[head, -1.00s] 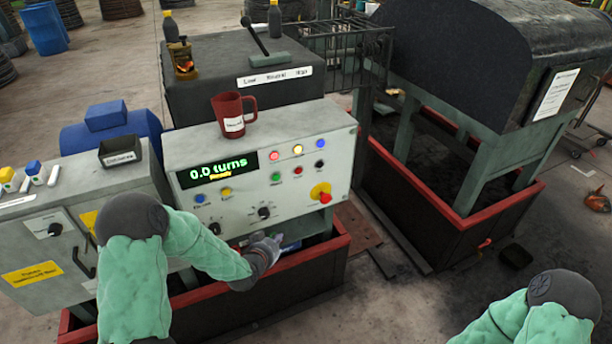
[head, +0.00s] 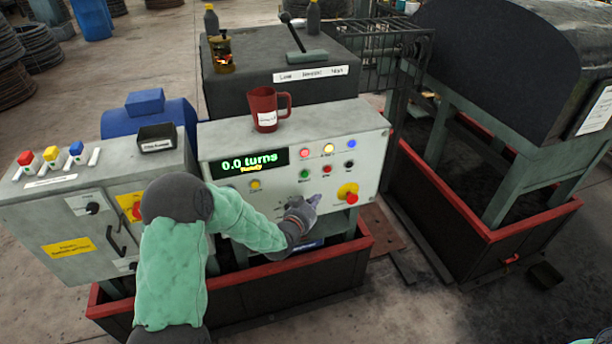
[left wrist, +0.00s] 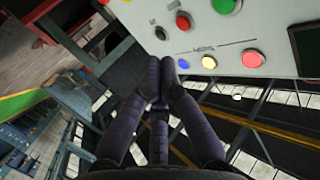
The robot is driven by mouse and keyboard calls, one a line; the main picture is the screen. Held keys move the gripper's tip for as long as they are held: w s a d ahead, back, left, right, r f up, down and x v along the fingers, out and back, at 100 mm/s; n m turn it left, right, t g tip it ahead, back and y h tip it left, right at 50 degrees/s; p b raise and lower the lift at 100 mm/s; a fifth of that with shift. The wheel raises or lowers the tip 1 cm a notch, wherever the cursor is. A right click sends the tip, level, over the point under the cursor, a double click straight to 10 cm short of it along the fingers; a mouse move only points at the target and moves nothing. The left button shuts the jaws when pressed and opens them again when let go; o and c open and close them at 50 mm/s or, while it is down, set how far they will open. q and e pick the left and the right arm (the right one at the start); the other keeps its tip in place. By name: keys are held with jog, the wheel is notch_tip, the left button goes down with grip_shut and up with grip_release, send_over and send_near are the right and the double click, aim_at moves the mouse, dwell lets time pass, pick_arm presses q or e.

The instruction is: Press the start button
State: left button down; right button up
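The grey control panel (head: 225,175) stands in the middle of the head view, its display reading "0.0 turns" and "Ready". A green button (head: 304,174) sits in its lower button row, left of a red button (head: 326,170) and a black one (head: 349,167); I cannot read their labels. The green button also shows at the top edge of the left wrist view (left wrist: 227,6). My left gripper (head: 316,200) is in front of the panel, below these buttons. Its fingers (left wrist: 166,68) are together and empty, apart from the green button. My right gripper is out of view.
A yellow-based red knob (head: 348,193) is just right of my left gripper. Red, yellow and blue lamps (head: 328,150) sit above the buttons. A red mug (head: 267,110) stands on the panel's top. A red-rimmed bin (head: 245,278) is below.

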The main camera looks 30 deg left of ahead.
aim_at(305, 174)
pick_arm(q)
jog(key=shift+w+a+b, duration=0.15)
jog(key=shift+w+a, duration=1.2)
jog(key=shift+a, duration=0.25)
jog(key=shift+w+a+b, duration=0.15)
jog(key=shift+w+a, duration=1.2)
jog(key=shift+a, duration=0.25)
jog(key=shift+w+a, duration=0.1)
jog(key=shift+a, duration=0.05)
jog(key=shift+w+a+b, duration=0.2)
jog(key=shift+b, duration=0.15)
